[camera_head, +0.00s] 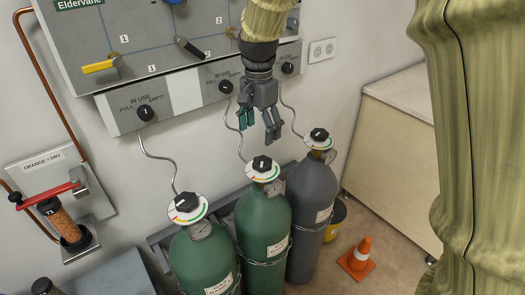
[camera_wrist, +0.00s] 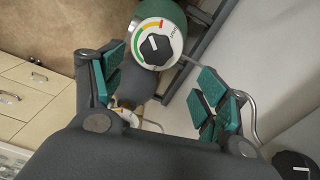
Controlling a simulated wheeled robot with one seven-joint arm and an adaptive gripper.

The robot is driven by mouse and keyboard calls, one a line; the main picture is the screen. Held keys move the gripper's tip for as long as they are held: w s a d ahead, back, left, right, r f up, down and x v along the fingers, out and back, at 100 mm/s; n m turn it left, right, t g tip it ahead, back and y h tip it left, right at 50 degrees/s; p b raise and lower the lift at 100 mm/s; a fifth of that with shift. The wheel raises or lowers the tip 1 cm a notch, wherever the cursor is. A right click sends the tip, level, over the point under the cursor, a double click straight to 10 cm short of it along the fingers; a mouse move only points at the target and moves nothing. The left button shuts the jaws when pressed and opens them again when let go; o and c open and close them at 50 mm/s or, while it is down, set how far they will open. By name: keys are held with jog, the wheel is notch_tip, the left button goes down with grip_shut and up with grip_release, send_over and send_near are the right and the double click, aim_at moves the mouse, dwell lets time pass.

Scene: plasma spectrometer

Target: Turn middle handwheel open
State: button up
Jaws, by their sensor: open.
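The middle handwheel (camera_head: 262,165) is a black knob on a white dial with a coloured arc, on top of the middle green cylinder (camera_head: 263,220). My gripper (camera_head: 259,122) points down above it, open and empty, with clear space between the fingertips and the knob. In the wrist view, a black handwheel (camera_wrist: 154,47) on a green cylinder, which looks like the middle one, shows just beyond the open green-padded fingers (camera_wrist: 160,75). Nothing hides the middle knob.
A green cylinder (camera_head: 202,260) with its handwheel (camera_head: 186,203) stands to the left, and a grey cylinder (camera_head: 311,205) with its handwheel (camera_head: 319,135) to the right. Thin hoses rise to the wall panel (camera_head: 135,105). An orange cone (camera_head: 358,258) and a cabinet (camera_head: 398,140) stand at right.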

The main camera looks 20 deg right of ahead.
aim_at(263, 161)
jog(key=f, duration=0.7)
jog(key=f+p, duration=0.1)
jog(key=f, duration=0.2)
jog(key=shift+s+d+f, duration=0.1)
jog(key=shift+d+f, duration=0.05)
jog(key=shift+d, duration=0.25)
jog(key=shift+c, duration=0.5)
jog(key=c, duration=0.9)
